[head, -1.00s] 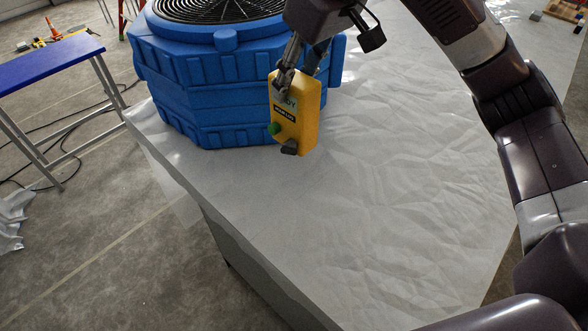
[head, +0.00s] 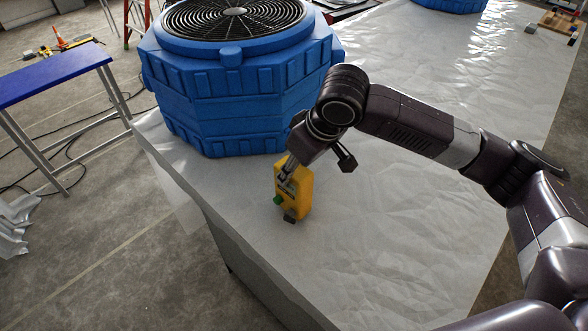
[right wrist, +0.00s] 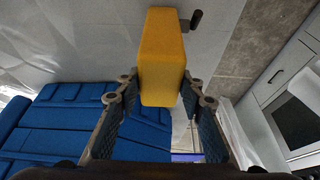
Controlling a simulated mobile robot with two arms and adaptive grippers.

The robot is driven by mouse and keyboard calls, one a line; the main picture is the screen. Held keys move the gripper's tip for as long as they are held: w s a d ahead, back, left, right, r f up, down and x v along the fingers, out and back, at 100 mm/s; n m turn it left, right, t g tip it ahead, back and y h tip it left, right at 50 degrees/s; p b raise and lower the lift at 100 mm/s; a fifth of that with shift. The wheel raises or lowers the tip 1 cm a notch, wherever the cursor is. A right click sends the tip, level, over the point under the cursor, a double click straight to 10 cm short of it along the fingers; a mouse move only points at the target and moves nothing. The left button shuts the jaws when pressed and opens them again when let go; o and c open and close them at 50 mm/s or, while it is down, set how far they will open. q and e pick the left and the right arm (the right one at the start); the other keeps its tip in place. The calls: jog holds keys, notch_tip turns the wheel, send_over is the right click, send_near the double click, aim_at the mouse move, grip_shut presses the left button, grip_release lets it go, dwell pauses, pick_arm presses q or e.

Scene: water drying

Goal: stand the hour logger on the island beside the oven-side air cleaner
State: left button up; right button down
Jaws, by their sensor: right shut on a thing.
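The hour logger, a yellow box with a green button (head: 293,192), is upright and slightly tilted in the head view. My right gripper (head: 287,170) is shut on its upper part. The logger (right wrist: 162,50) also shows between the two fingers in the right wrist view. It is at or just above the white-covered island (head: 390,240); I cannot tell whether it touches. A big blue air cleaner (head: 225,100) with a round black grille stands on the island just behind the logger, with a small gap between. My left gripper is not in view.
A second blue unit (head: 450,4) stands at the island's far end. The island's front edge (head: 205,200) is left of the logger. Wrinkled sheeting to the right is clear. A blue-topped table (head: 50,72) and cables lie left. The wrist view shows a white cabinet with dark glass (right wrist: 297,125).

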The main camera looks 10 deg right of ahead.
jog(key=shift+f, duration=0.5)
jog(key=c, duration=1.6)
grip_release()
jog(key=shift+f, duration=0.1)
jog(key=o, duration=0.3)
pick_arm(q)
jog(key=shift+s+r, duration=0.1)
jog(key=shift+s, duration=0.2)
